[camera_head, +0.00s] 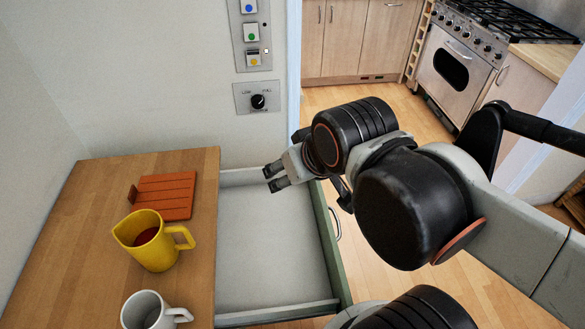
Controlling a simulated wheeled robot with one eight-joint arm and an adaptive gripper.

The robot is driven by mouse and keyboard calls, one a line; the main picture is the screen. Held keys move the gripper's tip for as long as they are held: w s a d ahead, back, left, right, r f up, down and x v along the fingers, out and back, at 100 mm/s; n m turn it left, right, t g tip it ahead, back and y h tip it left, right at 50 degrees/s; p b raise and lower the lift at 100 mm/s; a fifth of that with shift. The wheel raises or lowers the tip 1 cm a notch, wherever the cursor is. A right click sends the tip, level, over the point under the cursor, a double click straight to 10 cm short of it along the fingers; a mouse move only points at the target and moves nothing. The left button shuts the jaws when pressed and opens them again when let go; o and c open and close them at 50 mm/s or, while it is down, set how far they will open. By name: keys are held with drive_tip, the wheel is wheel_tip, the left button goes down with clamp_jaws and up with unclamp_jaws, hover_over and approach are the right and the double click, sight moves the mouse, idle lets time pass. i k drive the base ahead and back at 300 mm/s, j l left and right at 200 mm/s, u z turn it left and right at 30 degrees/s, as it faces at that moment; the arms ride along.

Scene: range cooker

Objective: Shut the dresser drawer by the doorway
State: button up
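The dresser drawer (268,240) is pulled out to the right of the wooden dresser top (85,225). Its inside is pale grey and looks empty where I can see it. Its green front panel (331,250) carries a metal handle (335,224) on the outer face. My gripper (273,178) is above the far end of the open drawer, pointing left, with its two fingertips a little apart and nothing between them. I cannot tell whether the gripper touches the drawer.
A yellow jug (150,245) with dark red contents, a white mug (146,312) and a reddish slatted board (168,196) are on the dresser top. Wall switches and a dial (257,101) are behind. The doorway shows a range cooker (460,62) and open wooden floor (335,105).

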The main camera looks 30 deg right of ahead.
sight(279, 258)
drive_tip(key=k+l+u, duration=0.35)
drive_tip(key=k+l, duration=0.55)
drive_tip(key=k+l+u, duration=0.15)
drive_tip(key=l+u, duration=0.2)
drive_tip(key=k+l+u, duration=0.2)
drive_tip(key=l+u, duration=0.2)
